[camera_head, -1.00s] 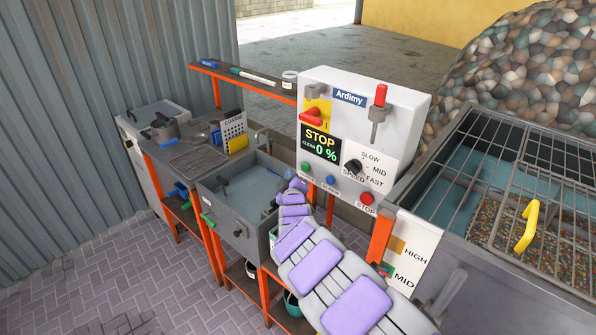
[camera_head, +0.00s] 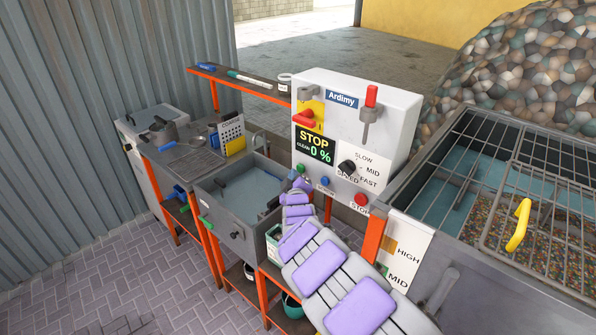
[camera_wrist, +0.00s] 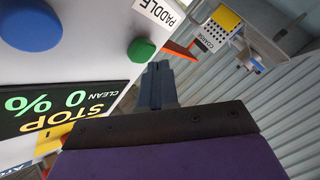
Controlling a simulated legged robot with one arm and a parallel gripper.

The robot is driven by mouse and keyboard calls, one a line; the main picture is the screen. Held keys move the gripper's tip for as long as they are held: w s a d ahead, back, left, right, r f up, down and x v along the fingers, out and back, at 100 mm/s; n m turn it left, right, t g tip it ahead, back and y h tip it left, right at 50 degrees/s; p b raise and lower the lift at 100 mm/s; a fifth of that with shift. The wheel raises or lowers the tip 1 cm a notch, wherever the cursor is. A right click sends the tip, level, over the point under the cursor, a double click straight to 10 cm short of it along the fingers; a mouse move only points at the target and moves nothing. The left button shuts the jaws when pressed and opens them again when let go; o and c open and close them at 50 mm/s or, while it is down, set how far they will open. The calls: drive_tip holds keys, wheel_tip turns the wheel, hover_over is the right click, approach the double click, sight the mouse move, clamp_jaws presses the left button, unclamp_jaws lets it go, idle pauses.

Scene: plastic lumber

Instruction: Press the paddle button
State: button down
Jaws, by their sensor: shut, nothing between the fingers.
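The white control panel (camera_head: 335,130) carries a green button (camera_head: 300,168), a blue button (camera_head: 324,181) and a red stop button (camera_head: 361,200) along its lower edge. In the wrist view, the green button (camera_wrist: 141,50) is next to a label reading PADDLE (camera_wrist: 160,12), and the blue button (camera_wrist: 30,25) is further left. My gripper (camera_wrist: 158,68) is shut and empty, its fingertips close beside the green button in the picture. I cannot tell whether they touch it. In the head view my gripper (camera_head: 299,186) is small, just below the green button.
The panel display (camera_head: 315,146) reads STOP and 0 %. A grey sink (camera_head: 240,195) and a workbench with tools (camera_head: 180,150) stand to the left. A metal grate (camera_head: 540,190) with a yellow handle (camera_head: 519,225) is at right. Orange posts (camera_head: 374,238) stand below the panel.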

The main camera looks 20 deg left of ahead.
drive_tip(key=shift+w+a+f+b, duration=0.15)
drive_tip(key=shift+w+a+b, duration=0.25)
drive_tip(key=shift+w+a, duration=0.15)
idle(1.6)
